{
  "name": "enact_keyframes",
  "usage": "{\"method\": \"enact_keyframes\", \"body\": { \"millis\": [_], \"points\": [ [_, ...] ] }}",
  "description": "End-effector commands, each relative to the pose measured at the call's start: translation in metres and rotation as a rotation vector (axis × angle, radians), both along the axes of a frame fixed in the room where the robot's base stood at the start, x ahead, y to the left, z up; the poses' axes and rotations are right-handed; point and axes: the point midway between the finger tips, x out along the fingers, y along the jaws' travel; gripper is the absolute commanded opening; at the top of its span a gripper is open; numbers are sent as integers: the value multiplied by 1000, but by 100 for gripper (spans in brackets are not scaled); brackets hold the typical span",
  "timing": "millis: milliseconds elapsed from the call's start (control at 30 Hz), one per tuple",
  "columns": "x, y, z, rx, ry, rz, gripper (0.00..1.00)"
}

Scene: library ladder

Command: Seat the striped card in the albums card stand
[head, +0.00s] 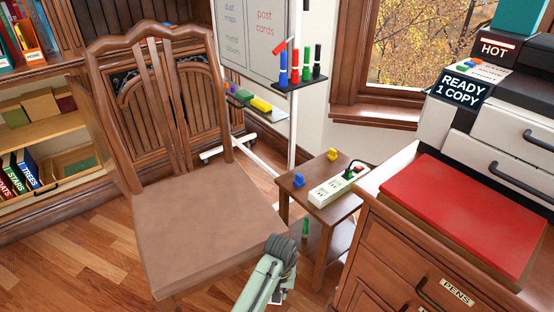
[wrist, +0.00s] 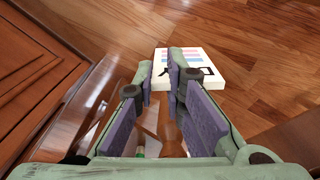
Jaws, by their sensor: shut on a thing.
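The striped card (wrist: 205,61) shows in the wrist view just beyond my fingertips. It is a white block-like card with pink and blue stripes and black marks, partly covered by the fingers. My gripper (wrist: 172,80) is shut on it near its left end, with the wood floor behind. In the head view my arm's pale green end (head: 266,282) is at the bottom, in front of the chair seat, and its fingertips are hidden. I cannot make out an albums card stand in either view.
A wooden chair (head: 190,220) stands left of my arm. A small side table (head: 322,192) with a power strip (head: 338,186) is to the right, beside a drawer cabinet (head: 400,262). A bookshelf (head: 50,125) is at left and a whiteboard (head: 250,35) behind.

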Motion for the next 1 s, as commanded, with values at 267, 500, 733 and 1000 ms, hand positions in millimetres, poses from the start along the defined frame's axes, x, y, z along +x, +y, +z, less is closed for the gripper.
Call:
{"method": "enact_keyframes", "body": {
  "millis": [267,500,733,1000],
  "points": [
    [17,3,-13,0,-1,145,0],
    [38,-9,4,-2,-1,130,0],
    [50,-21,15,-4,5,126,0],
    [29,-10,-2,-1,5,137,0]
  ]
}}
